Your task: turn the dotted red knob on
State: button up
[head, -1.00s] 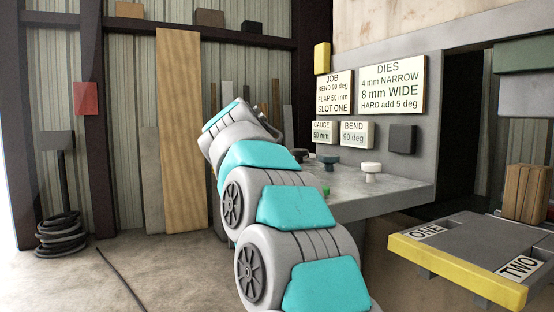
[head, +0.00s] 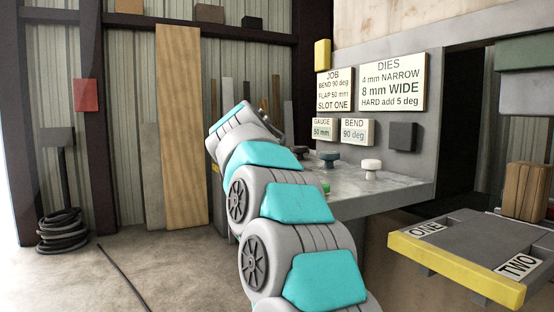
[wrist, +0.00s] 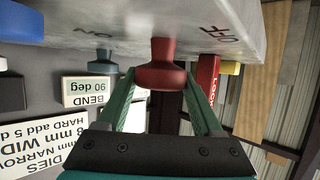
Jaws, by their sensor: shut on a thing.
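In the wrist view, a red knob (wrist: 162,73) sits on a pale grey panel (wrist: 180,18) marked ON and OFF; the picture is upside down. My gripper (wrist: 160,82) has its two green fingers on either side of the knob and is shut on it. No dots on the knob can be made out.
A red block with lettering (wrist: 207,80) is close beside the gripper. A yellow-edged table (head: 455,268) stands at right.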

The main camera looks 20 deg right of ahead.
jog(key=c, duration=0.3)
jog(key=shift+n+t+y, duration=0.6)
jog(key=shift+n, duration=0.1)
jog(key=n+t+y, duration=0.1)
jog(key=n+y, duration=0.1)
jog(key=shift+y, duration=0.3)
jog(key=n+t+y, duration=0.1)
jog(key=n+y, duration=0.2)
jog(key=shift+r, duration=0.1)
jog(key=shift+d+f+n+y, duration=0.1)
jog(key=shift+f+n+y, duration=0.05)
jog(key=shift+n+y, duration=1.25)
jog(key=shift+f+n+y, duration=0.1)
jog(key=shift+n+y, duration=1.1)
jog(key=shift+y, duration=0.3)
jog(key=shift+n+y, duration=0.6)
jog(key=shift+y, duration=0.1)
jog(key=shift+n+g+y, duration=0.4)
